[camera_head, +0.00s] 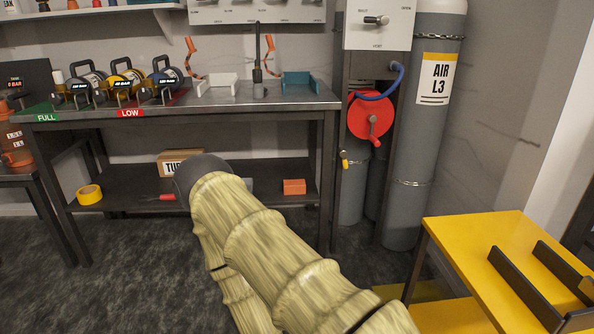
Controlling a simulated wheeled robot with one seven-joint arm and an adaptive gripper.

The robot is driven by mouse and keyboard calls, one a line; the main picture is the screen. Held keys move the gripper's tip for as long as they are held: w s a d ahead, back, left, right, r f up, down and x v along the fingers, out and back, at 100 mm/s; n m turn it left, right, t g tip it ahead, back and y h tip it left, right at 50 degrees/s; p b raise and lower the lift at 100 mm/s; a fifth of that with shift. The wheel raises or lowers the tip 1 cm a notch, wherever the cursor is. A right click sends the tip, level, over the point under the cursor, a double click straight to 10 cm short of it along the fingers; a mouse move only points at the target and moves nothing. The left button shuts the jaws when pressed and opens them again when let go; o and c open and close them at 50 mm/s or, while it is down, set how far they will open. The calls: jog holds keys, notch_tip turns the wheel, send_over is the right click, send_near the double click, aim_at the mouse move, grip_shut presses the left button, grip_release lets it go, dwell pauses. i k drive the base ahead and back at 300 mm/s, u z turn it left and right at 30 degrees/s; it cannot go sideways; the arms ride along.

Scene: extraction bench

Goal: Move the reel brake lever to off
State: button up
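A red hose reel (365,104) with a crank handle is mounted on a dark frame beside the grey AIR L3 cylinder, and a blue hose (397,78) runs to it. A small yellow-tipped lever (345,158) sits below and left of the reel; it may be the brake lever, but no off mark can be read. My arm, in a pale yellow-green sleeve, reaches up from the bottom toward the bench and ends in a dark rounded part, left of the reel and apart from it. My gripper's fingers do not show.
The AIR L3 cylinder (425,150) stands right of the reel. A yellow-topped stand (465,240) with dark rails is at lower right. The metal bench (225,100) is left, with gauges on top and a box (180,163) on its lower shelf. Dark floor lies open between.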

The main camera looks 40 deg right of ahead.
aim_at(342, 151)
jog(key=u, duration=0.35)
jog(key=i, duration=1.25)
jog(key=z, duration=1.25)
jog(key=i, duration=0.55)
jog(key=z, duration=0.45)
